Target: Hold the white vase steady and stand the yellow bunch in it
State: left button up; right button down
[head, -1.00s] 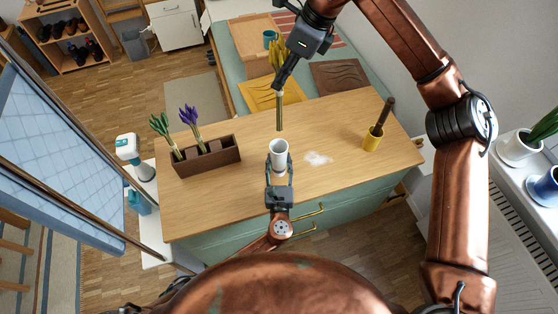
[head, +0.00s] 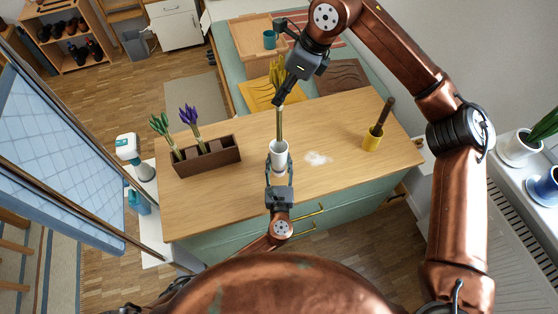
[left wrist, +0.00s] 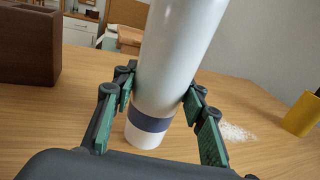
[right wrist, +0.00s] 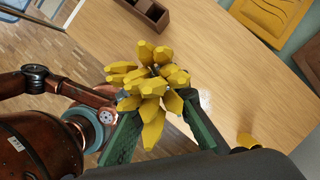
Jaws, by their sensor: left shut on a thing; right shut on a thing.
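The white vase (head: 279,155) stands upright on the wooden counter. My left gripper (head: 279,172) is shut around it from the near side. In the left wrist view the vase (left wrist: 172,60) has a dark band low down, between the green finger pads. The yellow bunch (head: 278,72) is upright, with its stems (head: 279,125) reaching down to the vase mouth. The lower stem ends are hidden at or inside the rim; I cannot tell how deep. My right gripper (head: 279,98) is shut on the bunch. The right wrist view shows the yellow heads (right wrist: 150,82) between the fingers.
A brown divided box (head: 207,157) with green and purple bunches stands at the counter's left. A yellow cup (head: 373,139) with a dark stick stands at the right. A white patch (head: 317,158) lies right of the vase. The front counter middle is clear.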

notch_tip(320, 180, down, 8)
jog(key=shift+r, duration=0.25)
dwell(0.6)
jog(key=c, duration=1.8)
grip_release()
jog(key=v, duration=1.2)
pick_arm(q)
jog(key=o, duration=1.5)
jog(key=shift+s, duration=0.1)
jog(key=s, duration=1.1)
jog(key=shift+s+d, duration=0.1)
jog(key=shift+s, duration=0.3)
